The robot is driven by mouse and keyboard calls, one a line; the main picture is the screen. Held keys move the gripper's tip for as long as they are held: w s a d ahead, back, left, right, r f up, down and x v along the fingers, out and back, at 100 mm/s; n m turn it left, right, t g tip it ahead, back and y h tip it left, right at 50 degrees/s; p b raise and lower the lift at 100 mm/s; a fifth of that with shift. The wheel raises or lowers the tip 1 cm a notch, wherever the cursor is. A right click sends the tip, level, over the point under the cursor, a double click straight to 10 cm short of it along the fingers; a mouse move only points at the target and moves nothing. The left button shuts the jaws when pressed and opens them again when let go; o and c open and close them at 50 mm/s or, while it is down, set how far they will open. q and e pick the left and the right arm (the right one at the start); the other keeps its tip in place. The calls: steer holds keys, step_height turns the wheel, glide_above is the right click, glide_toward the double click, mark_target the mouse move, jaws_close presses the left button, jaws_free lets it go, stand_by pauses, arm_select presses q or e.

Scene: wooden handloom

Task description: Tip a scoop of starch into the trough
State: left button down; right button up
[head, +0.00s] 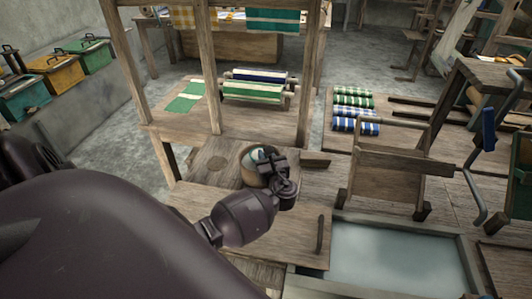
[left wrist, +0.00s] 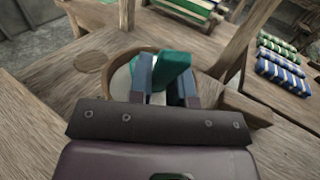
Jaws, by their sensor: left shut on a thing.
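My left gripper (head: 270,162) is over a round wooden tub (head: 249,180) on the wooden stand left of the trough. In the left wrist view the gripper (left wrist: 169,82) is shut on a teal-green piece (left wrist: 176,70), which looks like the scoop's handle. The scoop's bowl is hidden, so I cannot tell whether it holds starch. Pale starch (left wrist: 121,82) shows inside the tub. The trough (head: 465,262) with pale blue-grey liquid lies at the lower right of the head view, apart from the gripper. My right gripper is not in view.
A wooden frame with an upright post (head: 210,75) stands behind the tub. A wooden rack (head: 395,172) stands behind the trough, with a blue-handled metal bar (head: 488,130) to its right. Rolled striped cloths (head: 354,98) lie farther back. Colored bins (head: 55,72) line the left wall.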

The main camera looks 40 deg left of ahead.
arm_select(q)
step_height(320, 180, up, 2)
steer(key=shift+r+p, duration=0.25)
steer(key=shift+p, duration=0.65)
steer(key=shift+r, duration=1.4)
